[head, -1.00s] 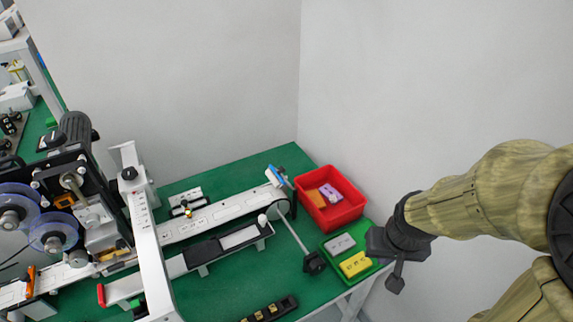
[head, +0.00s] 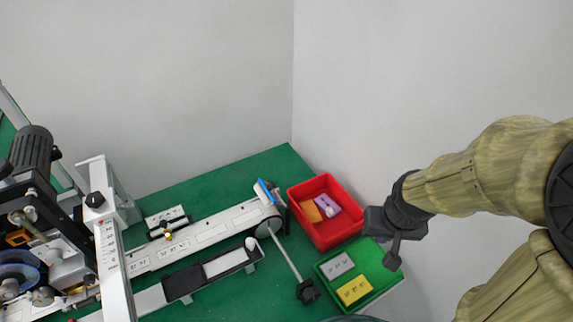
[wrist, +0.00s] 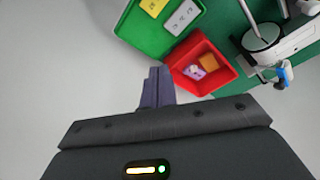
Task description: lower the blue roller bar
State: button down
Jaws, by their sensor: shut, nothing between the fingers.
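The blue roller bar (head: 265,191) is a small blue piece with a white side, tilted up at the right end of the white conveyor (head: 205,232). It also shows in the wrist view (wrist: 284,76) at the upper right, beside the conveyor's end. My gripper (head: 372,223) is to the right of the bar, beyond the red bin, and touches nothing that I can see. In the wrist view its dark fingers (wrist: 157,84) are together and empty, over the pale wall or floor.
A red bin (head: 348,236) with orange and purple pieces stands between my gripper and the conveyor end. A green tray (head: 375,284) holds a grey and a yellow block. A grey rod with a black knob (head: 307,292) sticks out in front. A labelling machine (head: 108,240) stands left.

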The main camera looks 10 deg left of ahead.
jog(key=shift+w, duration=0.4)
jog(key=shift+s, duration=0.1)
jog(key=w+a+r+t+y+p, duration=0.15)
jog(key=w+t, duration=0.35)
jog(key=w, duration=1.1)
jog(key=a+n+g+y+p, duration=0.1)
jog(key=a+n+g+y, duration=0.2)
jog(key=a+y, duration=0.7)
jog(key=shift+w+a+r+g+p, duration=0.25)
jog(key=shift+w+a+g+p, duration=0.1)
jog(key=shift+a+g, duration=0.3)
jog(key=shift+y, duration=0.35)
